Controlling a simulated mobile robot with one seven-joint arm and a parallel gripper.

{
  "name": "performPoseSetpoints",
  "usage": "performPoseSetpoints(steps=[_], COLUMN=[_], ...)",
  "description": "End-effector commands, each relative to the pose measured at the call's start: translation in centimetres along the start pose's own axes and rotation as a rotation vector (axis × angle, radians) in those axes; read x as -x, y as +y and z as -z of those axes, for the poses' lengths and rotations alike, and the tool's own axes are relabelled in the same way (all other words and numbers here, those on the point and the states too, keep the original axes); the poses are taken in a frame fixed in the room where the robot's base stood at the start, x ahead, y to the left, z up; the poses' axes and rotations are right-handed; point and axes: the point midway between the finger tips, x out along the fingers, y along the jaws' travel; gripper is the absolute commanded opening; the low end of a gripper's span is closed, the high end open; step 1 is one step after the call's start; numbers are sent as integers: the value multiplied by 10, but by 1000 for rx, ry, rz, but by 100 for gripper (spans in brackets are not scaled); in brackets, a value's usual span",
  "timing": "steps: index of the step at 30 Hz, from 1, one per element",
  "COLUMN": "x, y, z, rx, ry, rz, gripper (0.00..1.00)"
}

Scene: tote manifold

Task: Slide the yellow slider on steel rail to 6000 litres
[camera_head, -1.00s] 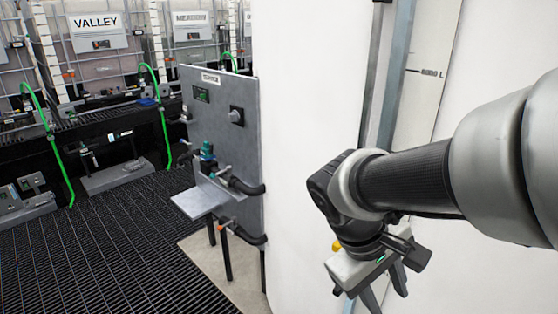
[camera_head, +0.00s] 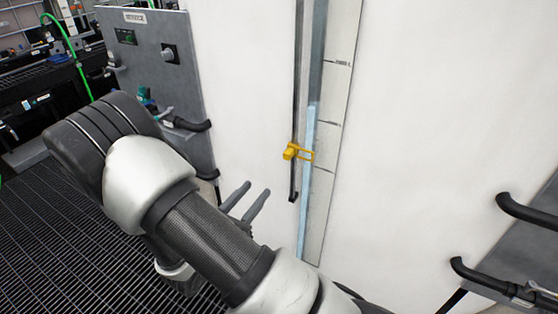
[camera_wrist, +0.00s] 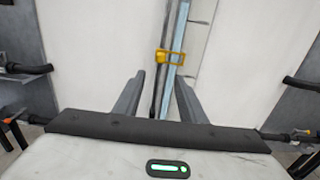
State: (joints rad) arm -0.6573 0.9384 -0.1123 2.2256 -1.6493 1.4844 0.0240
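The yellow slider (camera_head: 297,152) sits on the dark steel rail (camera_head: 295,90) on the white tank wall. Its yellow frame reaches right across the light-blue level tube (camera_head: 308,135). A scale strip (camera_head: 333,95) with tick marks stands right of the tube; its labels are too small to read. My gripper (camera_head: 251,195) is left of and below the slider, apart from it, with its two fingers spread. In the wrist view the slider (camera_wrist: 170,56) shows beyond and between the open fingers (camera_wrist: 158,80), with nothing held.
A grey control panel (camera_head: 160,65) with pipes stands at the left by the tank (camera_head: 420,110). Black pipes (camera_head: 527,212) stick out at the right. Dark grating (camera_head: 60,240) covers the floor at left. The tank wall around the rail is otherwise clear.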

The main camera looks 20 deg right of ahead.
Motion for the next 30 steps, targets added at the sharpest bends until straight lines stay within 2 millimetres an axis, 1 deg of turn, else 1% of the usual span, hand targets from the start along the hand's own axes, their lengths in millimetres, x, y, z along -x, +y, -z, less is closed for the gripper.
performPoseSetpoints(steps=[5,15,18,21,24,30], x=[-34,-109,-128,-144,-155,-164], y=[-2,-3,-3,-3,-2,-2], z=[-2,-2,-1,-1,0,0], rx=[-2,-2,-2,-3,-3,-2], ry=[0,1,2,1,3,2], rz=[8,9,8,8,6,5], gripper=[38,38,38,38,38,38])
